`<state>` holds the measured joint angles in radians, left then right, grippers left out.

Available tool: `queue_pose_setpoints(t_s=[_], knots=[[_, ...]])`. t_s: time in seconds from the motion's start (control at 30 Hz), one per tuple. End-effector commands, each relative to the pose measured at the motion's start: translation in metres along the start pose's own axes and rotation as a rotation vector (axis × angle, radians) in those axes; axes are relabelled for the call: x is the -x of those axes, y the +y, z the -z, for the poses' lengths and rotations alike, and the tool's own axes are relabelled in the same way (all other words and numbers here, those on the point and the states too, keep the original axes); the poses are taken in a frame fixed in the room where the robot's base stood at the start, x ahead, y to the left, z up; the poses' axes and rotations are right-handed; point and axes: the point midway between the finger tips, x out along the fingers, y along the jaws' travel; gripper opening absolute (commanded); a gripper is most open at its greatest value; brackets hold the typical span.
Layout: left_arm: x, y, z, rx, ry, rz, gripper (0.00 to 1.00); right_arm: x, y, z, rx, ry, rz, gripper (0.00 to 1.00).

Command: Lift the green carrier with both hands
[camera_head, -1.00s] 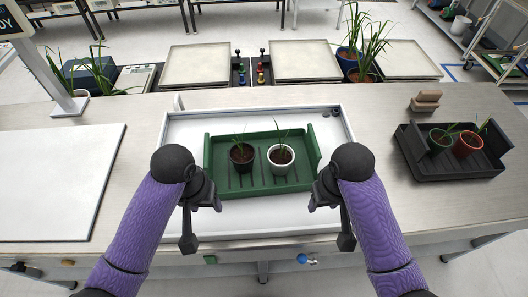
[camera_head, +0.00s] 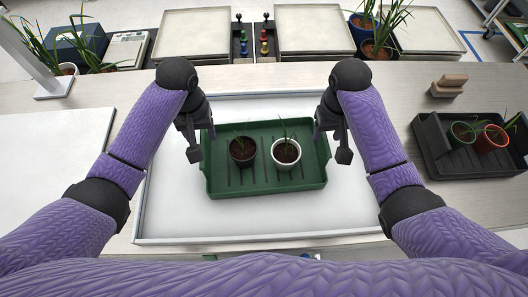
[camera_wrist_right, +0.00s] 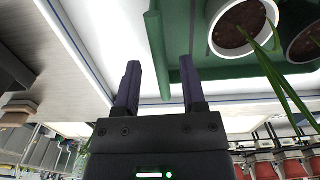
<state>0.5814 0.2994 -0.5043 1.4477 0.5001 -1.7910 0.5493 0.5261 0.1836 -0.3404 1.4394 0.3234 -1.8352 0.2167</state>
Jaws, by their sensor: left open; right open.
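The green carrier (camera_head: 265,188) lies level on the white surface in the middle of the head view. It holds a dark pot (camera_head: 242,163) and a white pot (camera_head: 286,165), each with a small plant. My left gripper (camera_head: 207,133) is open at the carrier's left side, towards the far end. My right gripper (camera_head: 320,133) is open at the carrier's right side, also towards the far end. The left fingertips are largely hidden.
A low-rimmed white tray (camera_head: 345,210) lies under the carrier. A black crate (camera_head: 455,167) with two potted plants and a tan block (camera_head: 448,86) stand to the right. A white board (camera_head: 50,165) lies to the left.

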Motion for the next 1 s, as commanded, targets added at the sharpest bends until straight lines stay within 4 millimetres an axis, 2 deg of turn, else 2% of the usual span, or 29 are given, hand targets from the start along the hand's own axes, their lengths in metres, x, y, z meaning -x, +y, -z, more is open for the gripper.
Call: queue_pose_setpoints(t_s=[0.1, 0.3, 0.47, 0.7, 0.73, 0.77, 0.9, 0.97, 1.0], knots=[[-0.023, 0.000, -0.001, 0.000, -0.003, 0.001, 0.59, -0.023, 0.000, -0.001, 0.000, -0.003, 0.000, 0.53], [-0.051, 0.000, 0.000, 0.000, -0.001, 0.000, 0.59, -0.051, 0.000, 0.000, 0.000, -0.001, 0.000, 0.53], [-0.060, 0.000, 0.000, -0.001, 0.000, 0.000, 0.59, -0.060, 0.000, 0.000, 0.001, 0.000, -0.001, 0.53], [-0.060, 0.000, 0.000, -0.001, 0.001, 0.000, 0.59, -0.060, 0.000, 0.000, 0.001, 0.001, -0.001, 0.53], [-0.060, 0.000, 0.000, -0.001, 0.001, 0.000, 0.57, -0.060, 0.000, 0.000, 0.001, 0.001, -0.001, 0.51], [-0.060, 0.000, 0.000, -0.001, 0.001, 0.000, 0.51, -0.060, 0.000, 0.000, 0.001, 0.001, -0.001, 0.44], [-0.060, 0.000, 0.000, -0.001, 0.001, 0.000, 0.21, -0.060, 0.000, 0.000, 0.000, 0.001, -0.001, 0.15], [-0.060, 0.000, 0.000, -0.001, 0.001, 0.000, 0.09, -0.060, 0.000, 0.000, 0.000, 0.001, -0.001, 0.02], [-0.060, 0.000, 0.000, -0.001, 0.001, 0.000, 0.00, -0.060, 0.000, 0.000, 0.000, 0.001, -0.001, 0.00]])
